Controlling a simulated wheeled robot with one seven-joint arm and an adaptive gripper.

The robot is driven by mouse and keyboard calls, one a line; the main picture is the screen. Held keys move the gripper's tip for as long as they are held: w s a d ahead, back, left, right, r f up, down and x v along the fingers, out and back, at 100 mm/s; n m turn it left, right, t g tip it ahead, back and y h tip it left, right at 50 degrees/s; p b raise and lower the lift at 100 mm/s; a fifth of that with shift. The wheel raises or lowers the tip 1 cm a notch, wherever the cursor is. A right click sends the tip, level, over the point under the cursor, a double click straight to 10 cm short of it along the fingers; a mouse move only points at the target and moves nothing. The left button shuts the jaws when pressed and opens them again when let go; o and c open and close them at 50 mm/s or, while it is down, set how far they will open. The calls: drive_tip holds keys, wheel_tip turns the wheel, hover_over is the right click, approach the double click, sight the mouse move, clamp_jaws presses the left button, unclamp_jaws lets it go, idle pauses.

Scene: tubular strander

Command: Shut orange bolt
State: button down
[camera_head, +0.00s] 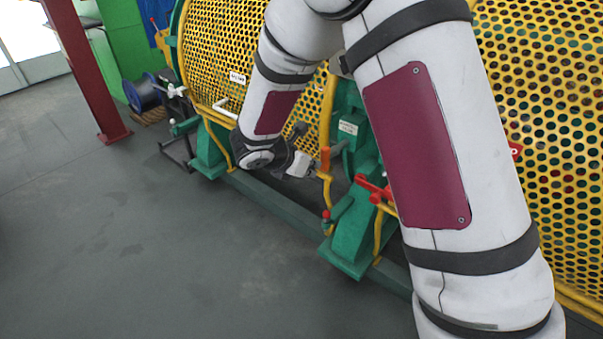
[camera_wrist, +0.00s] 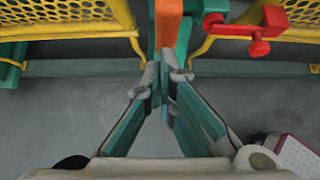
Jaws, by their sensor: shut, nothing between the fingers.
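The orange bolt (camera_head: 325,158) shows in the head view as a small upright orange piece beside the green stand, between the yellow mesh guards. In the wrist view the orange bolt (camera_wrist: 168,26) is an upright bar at top centre, cut off by the frame's upper edge. My gripper (camera_head: 304,165) is just left of it in the head view. In the wrist view my gripper (camera_wrist: 166,78) is shut and empty, its fingertips just below the bar's lower end. I cannot tell whether they touch it.
A red latch (camera_head: 374,190) sits right of the bolt, also seen as a red block and bar (camera_wrist: 240,28) in the wrist view. Yellow mesh guards (camera_head: 220,55) and green frame parts stand close around. The grey floor (camera_head: 150,240) at left is clear. A red post (camera_head: 85,75) stands far left.

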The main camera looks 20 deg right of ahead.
sight(321, 153)
drive_tip(key=shift+w+d, duration=0.15)
drive_tip(key=shift+d, duration=0.05)
drive_tip(key=w+d, duration=0.2)
drive_tip(key=d, duration=0.1)
drive_tip(key=w+d, duration=0.1)
drive_tip(key=shift+w+d, duration=0.25)
drive_tip(key=shift+d, duration=0.1)
idle(0.3)
